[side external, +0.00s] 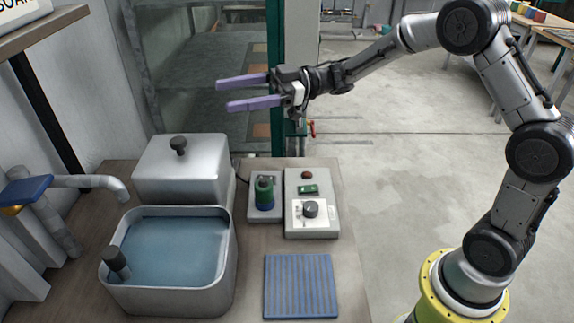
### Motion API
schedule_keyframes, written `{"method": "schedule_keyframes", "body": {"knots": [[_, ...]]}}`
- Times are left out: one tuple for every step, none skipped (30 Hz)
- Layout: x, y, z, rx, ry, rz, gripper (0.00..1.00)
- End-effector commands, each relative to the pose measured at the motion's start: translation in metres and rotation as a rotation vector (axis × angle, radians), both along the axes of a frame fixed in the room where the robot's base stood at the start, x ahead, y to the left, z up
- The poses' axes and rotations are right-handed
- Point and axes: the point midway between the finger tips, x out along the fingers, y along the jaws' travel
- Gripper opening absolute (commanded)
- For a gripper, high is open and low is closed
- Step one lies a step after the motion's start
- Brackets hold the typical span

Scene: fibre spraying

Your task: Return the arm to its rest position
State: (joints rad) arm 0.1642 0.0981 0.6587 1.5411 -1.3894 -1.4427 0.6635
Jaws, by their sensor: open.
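My gripper (233,93) is at the upper middle of the side external view. Its two purple fingers point left and stand apart, with nothing between them. It is in the air, above the level of the bench and apart from the objects on it. My arm reaches in from the right, bent high at the elbow, above a yellow-green base at the lower right.
The bench (255,285) bears a water-filled basin (165,250), a lidded metal box (180,170), a control box (312,203) with a knob, a small green-and-blue item (264,192) and a blue striped mat (301,285). A tap (95,182) stands left. Open floor (410,190) lies right.

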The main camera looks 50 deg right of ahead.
Motion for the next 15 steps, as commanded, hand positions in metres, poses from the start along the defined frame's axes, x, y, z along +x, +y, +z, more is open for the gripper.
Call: {"method": "schedule_keyframes", "body": {"knots": [[-0.007, 0.005, 0.04, -0.004, -0.065, -0.048, 0.76], [-0.009, 0.006, 0.059, -0.008, -0.095, -0.094, 0.76], [-0.011, 0.004, 0.083, -0.014, -0.13, -0.166, 0.76], [-0.013, 0.002, 0.1, -0.017, -0.153, -0.227, 0.76], [-0.015, -0.002, 0.115, -0.022, -0.172, -0.292, 0.76], [-0.019, -0.009, 0.133, -0.024, -0.188, -0.38, 0.76], [-0.022, -0.016, 0.144, -0.028, -0.196, -0.442, 0.76], [-0.026, -0.023, 0.154, -0.029, -0.198, -0.504, 0.76], [-0.032, -0.033, 0.164, -0.033, -0.199, -0.583, 0.76], [-0.037, -0.041, 0.171, -0.033, -0.193, -0.642, 0.76], [-0.043, -0.05, 0.176, -0.035, -0.183, -0.699, 0.76], [-0.051, -0.062, 0.18, -0.039, -0.164, -0.772, 0.76], [-0.058, -0.071, 0.181, -0.042, -0.144, -0.825, 0.76], [-0.065, -0.079, 0.181, -0.045, -0.123, -0.874, 0.76], [-0.076, -0.091, 0.178, -0.05, -0.087, -0.937, 0.76]]}}
